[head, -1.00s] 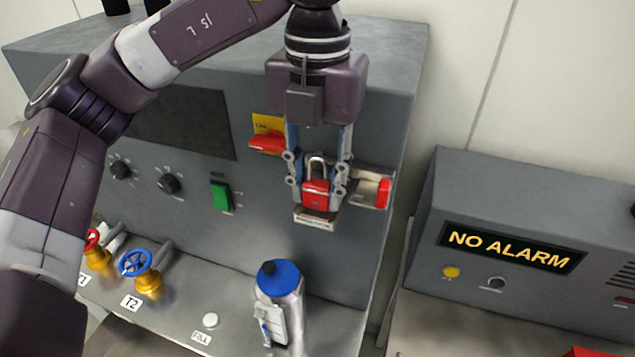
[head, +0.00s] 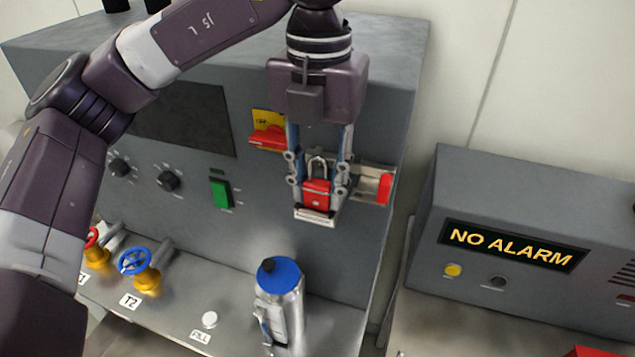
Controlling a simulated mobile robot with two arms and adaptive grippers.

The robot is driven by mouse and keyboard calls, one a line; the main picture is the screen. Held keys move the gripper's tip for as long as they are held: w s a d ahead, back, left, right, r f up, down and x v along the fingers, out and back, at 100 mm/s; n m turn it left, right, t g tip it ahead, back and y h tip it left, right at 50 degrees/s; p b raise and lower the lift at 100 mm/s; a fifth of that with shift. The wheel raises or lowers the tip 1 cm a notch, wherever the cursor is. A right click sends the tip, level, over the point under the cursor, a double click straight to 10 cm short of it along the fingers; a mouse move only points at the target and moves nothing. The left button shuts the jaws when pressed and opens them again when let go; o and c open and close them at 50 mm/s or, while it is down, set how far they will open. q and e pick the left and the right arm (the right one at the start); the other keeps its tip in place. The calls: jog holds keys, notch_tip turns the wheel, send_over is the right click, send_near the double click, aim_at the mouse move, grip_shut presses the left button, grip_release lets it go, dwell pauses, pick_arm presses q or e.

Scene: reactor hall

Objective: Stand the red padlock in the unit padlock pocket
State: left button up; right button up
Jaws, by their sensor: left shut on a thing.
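The red padlock (head: 317,193) with a silver shackle is upright between the fingers of my left gripper (head: 318,186), in front of the grey unit's face. The gripper points down and is shut on the padlock. A small labelled pocket (head: 315,217) is at the padlock's lower end; the padlock's base is at or just inside it, and I cannot tell whether it rests on the pocket floor. My right gripper is not in view.
A red handle on a yellow plate (head: 268,132) is just left of the gripper, and a metal bracket with a red end (head: 384,187) just right. A blue-capped flask (head: 280,300) stands below on the ledge. Valves (head: 137,265) are at left. An alarm box (head: 530,240) stands at right.

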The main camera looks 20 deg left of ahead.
pick_arm(q)
jog(key=shift+w+f+b, duration=0.1)
jog(key=shift+f+b, duration=0.25)
dwell(0.3)
jog(key=shift+s+f+b, duration=0.25)
jog(key=shift+f+b, duration=0.35)
jog(key=shift+f, duration=0.05)
dwell(0.8)
jog(key=o, duration=1.2)
jog(key=shift+c, duration=0.2)
jog(key=r, duration=0.4)
jog(key=w+r, duration=0.1)
jog(key=r, duration=0.4)
jog(key=s+r, duration=0.1)
jog(key=r, duration=0.2)
jog(key=shift+s, duration=0.15)
jog(key=shift+w+r, duration=0.2)
jog(key=shift+r, duration=0.45)
jog(key=shift+s, duration=0.15)
